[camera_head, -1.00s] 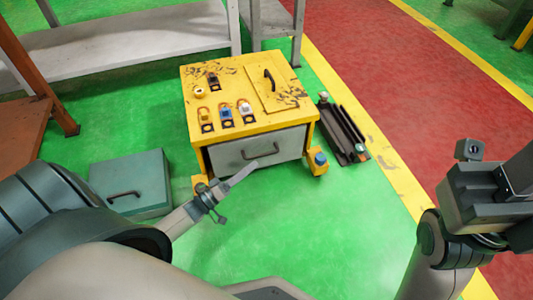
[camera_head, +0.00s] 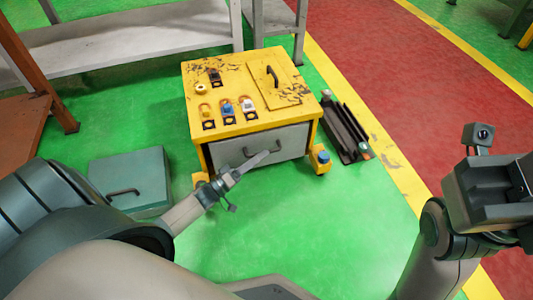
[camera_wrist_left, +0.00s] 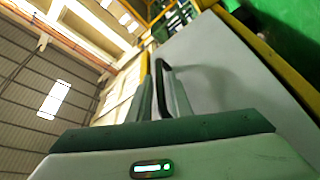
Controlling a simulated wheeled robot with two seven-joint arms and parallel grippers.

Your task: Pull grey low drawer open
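The grey low drawer (camera_head: 225,154) is the front panel of a yellow cabinet (camera_head: 228,92) and looks closed. Its dark bar handle (camera_head: 279,147) is partly covered by my left gripper (camera_head: 258,162). In the left wrist view, the handle (camera_wrist_left: 163,82) stands out from the grey drawer front (camera_wrist_left: 225,75). There my left gripper (camera_wrist_left: 162,98) looks open, with its fingers on either side of the handle and gaps visible. Whether a finger touches the handle is not clear. My right gripper (camera_head: 480,150) is at the right, away from the cabinet; its fingers are not clear.
A teal box (camera_head: 130,180) with a handle stands on the green floor left of the cabinet. A dark metal rack (camera_head: 345,130) lies to its right. A yellow foot with a blue top (camera_head: 320,158) is at the cabinet's front right. The floor before the drawer is mostly clear.

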